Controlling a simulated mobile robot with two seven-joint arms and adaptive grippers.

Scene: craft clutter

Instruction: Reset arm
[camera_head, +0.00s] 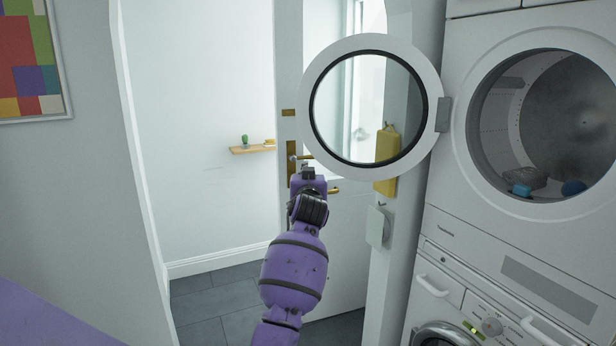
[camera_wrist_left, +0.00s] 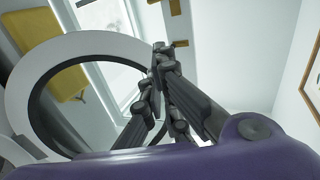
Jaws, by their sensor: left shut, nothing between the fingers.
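My left arm is purple and reaches forward in the middle of the head view. Its left gripper (camera_head: 306,170) is up in front of the white door, beside the left rim of the open round washer door (camera_head: 312,130). In the left wrist view the left gripper's dark fingers (camera_wrist_left: 160,50) come together at the tips, with nothing between them. The round door's white ring (camera_wrist_left: 30,75) is close by on the left there. My right gripper shows in neither view.
The upper machine's open drum (camera_head: 560,120) holds a grey item (camera_head: 524,179) and a blue item (camera_head: 573,188). A yellow item (camera_head: 387,160) hangs behind the round door. A wooden shelf (camera_head: 252,150) is on the far wall. Dark floor (camera_head: 215,310) is clear at left.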

